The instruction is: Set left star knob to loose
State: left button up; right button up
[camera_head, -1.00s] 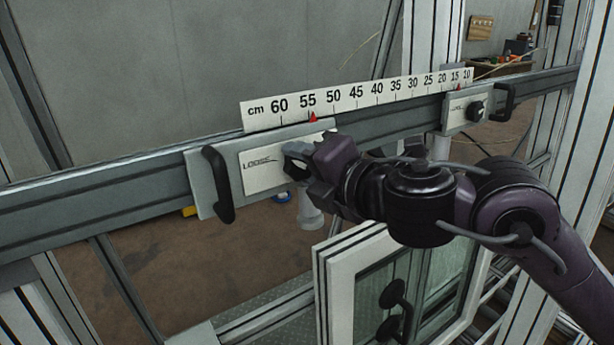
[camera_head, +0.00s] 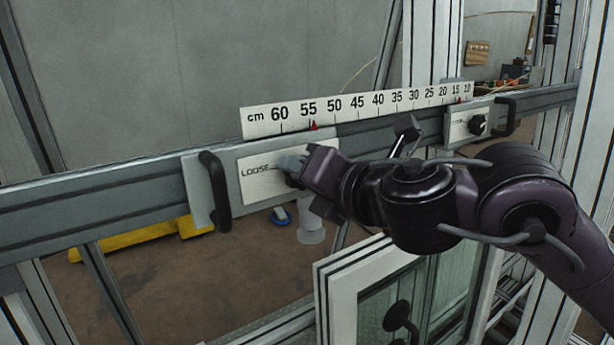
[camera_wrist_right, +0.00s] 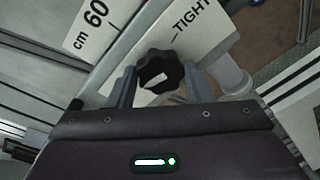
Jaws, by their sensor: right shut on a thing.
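The left star knob (camera_wrist_right: 160,72) is black and lobed with a white mark, on the light left plate (camera_head: 205,190). My right gripper (camera_wrist_right: 162,88) has one finger on each side of the knob and is shut on it. In the head view my right gripper (camera_head: 294,168) reaches the plate from the right and hides most of the knob. The word LOOSE (camera_head: 256,171) shows left of the gripper in the head view. The word TIGHT (camera_wrist_right: 190,20) shows above the knob in the wrist view. My left gripper is not in view.
A black handle (camera_head: 216,192) stands out at the plate's left end. A cm ruler (camera_head: 380,101) runs above the rail. A second plate with a right star knob (camera_head: 478,124) sits farther right. A framed window (camera_head: 335,300) stands below my right arm.

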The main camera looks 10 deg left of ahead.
jog(key=o, duration=1)
jog(key=b+v, duration=0.1)
jog(key=v, duration=0.7)
jog(key=shift+f, duration=0.1)
